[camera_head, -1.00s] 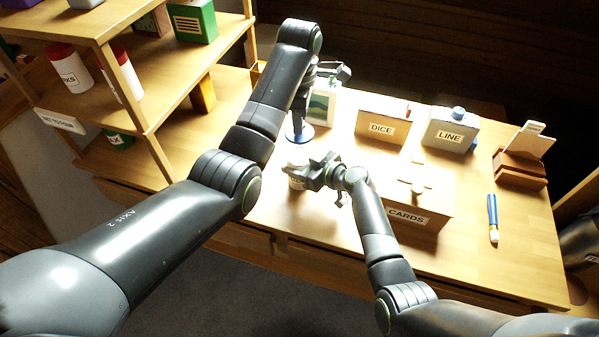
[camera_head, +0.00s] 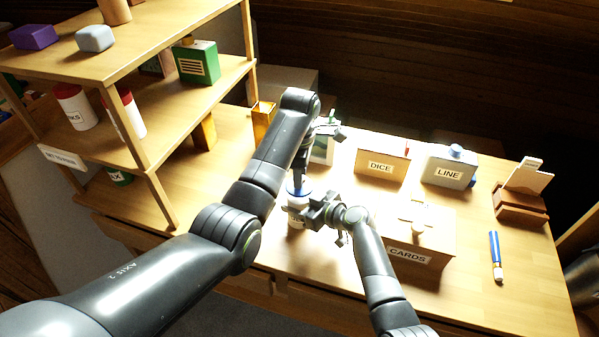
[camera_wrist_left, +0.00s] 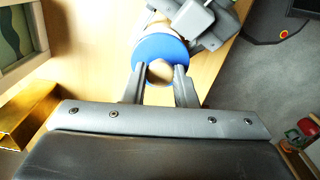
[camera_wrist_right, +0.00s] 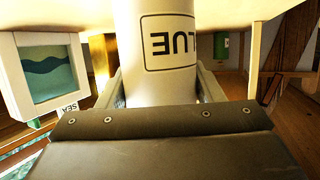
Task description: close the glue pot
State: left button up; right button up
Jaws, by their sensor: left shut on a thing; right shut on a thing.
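The glue pot (camera_head: 295,222) is white, and part of its label reads upside down in the right wrist view (camera_wrist_right: 168,45). My right gripper (camera_head: 304,212) is shut around the pot's body, which looks upright. The blue lid (camera_head: 297,189) is a flat disc with a tan knob (camera_wrist_left: 160,71). My left gripper (camera_wrist_left: 160,78) is shut on that knob from above. In the head view the lid is right over the pot's top. I cannot tell whether it is fully seated, since the lid and grippers hide the rim.
The cards box (camera_head: 408,256) stands just right of my right gripper. A shelf (camera_head: 150,140) stands at the left. A picture frame (camera_wrist_left: 20,35) and brass holder (camera_wrist_left: 22,112) are near my left gripper.

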pick_arm(q)
jog(key=shift+f, duration=0.9)
jog(key=shift+f, duration=0.6)
jog(key=o, duration=1)
jog(key=shift+o, duration=0.2)
notch_tip(320, 180, up, 8)
jog(key=shift+f, duration=0.25)
